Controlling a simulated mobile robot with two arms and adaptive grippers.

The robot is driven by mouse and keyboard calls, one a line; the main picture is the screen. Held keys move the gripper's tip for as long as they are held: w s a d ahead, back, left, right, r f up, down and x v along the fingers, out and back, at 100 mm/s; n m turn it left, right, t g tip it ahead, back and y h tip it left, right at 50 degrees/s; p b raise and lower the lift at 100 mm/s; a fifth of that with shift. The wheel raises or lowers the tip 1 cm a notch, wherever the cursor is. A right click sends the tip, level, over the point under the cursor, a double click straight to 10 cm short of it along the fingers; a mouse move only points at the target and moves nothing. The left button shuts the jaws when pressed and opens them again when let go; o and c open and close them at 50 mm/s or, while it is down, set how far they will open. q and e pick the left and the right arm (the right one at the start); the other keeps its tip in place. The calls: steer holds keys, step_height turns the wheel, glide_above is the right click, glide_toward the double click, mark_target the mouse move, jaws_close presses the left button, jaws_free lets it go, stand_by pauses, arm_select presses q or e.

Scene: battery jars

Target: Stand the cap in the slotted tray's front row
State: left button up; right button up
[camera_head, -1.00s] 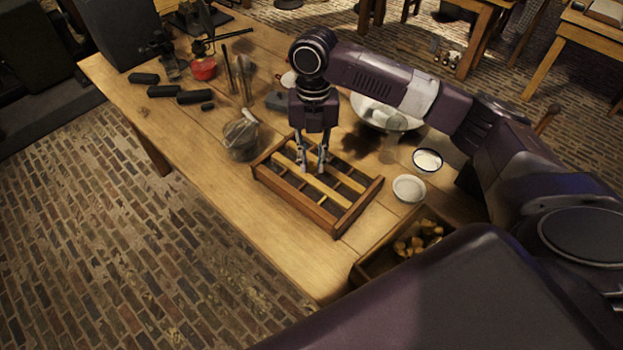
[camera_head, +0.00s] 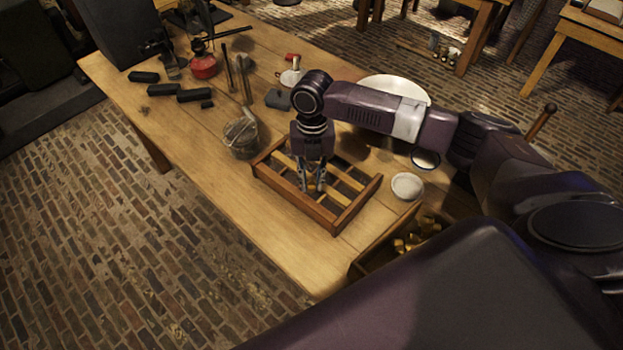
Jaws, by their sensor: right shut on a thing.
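The slotted tray (camera_head: 334,219) is a brown wooden frame with lighter slats, lying on the table near its front edge. My right gripper (camera_head: 313,189) points down into the tray, over its front part. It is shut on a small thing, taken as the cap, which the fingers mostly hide. I cannot tell whether the cap touches the tray or stands upright. My left gripper is not in view.
A glass jar (camera_head: 240,137) stands just left of the tray. A small white bowl (camera_head: 407,186) and a box of brass-coloured pieces (camera_head: 417,236) are to the right. A large white bowl (camera_head: 394,88) is behind my arm. The table's front left is clear.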

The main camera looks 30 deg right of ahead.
steer(key=shift+f, duration=0.5)
steer(key=o, duration=0.8)
steer(key=shift+o, duration=0.2)
step_height(320, 180, up, 13)
steer(key=w+b, duration=0.1)
steer(key=b, duration=0.1)
steer(key=shift+d+r, duration=0.15)
steer(key=shift+d, duration=0.2)
